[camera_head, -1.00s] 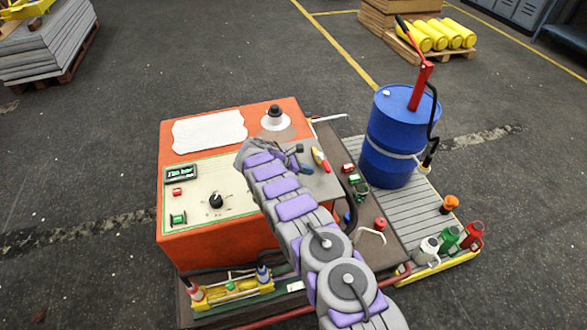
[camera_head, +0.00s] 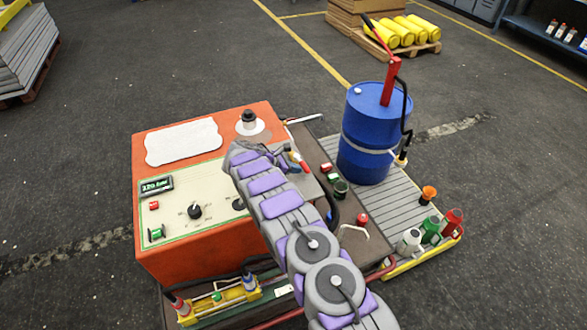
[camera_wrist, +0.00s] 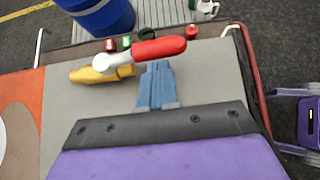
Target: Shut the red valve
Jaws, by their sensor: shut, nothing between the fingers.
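The red valve lever (camera_wrist: 158,49) shows in the wrist view, joined to a white round hub (camera_wrist: 113,64). A yellow part (camera_wrist: 92,75) extends left from the hub. The red lever also shows small in the head view (camera_head: 303,164), beside the orange machine's panel. My gripper (camera_wrist: 157,66) has blue fingers closed together, with nothing held. Its fingertips are just below the red lever in the wrist view, very near it. I cannot tell whether they touch. In the head view, my arm hides much of the area around the fingers.
An orange machine (camera_head: 160,244) with a dial panel stands under my arm. A blue barrel (camera_head: 365,130) with a red hand pump stands behind to the right. Red, green and white cans (camera_head: 430,232) sit on the pallet's right end. Open floor surrounds the setup.

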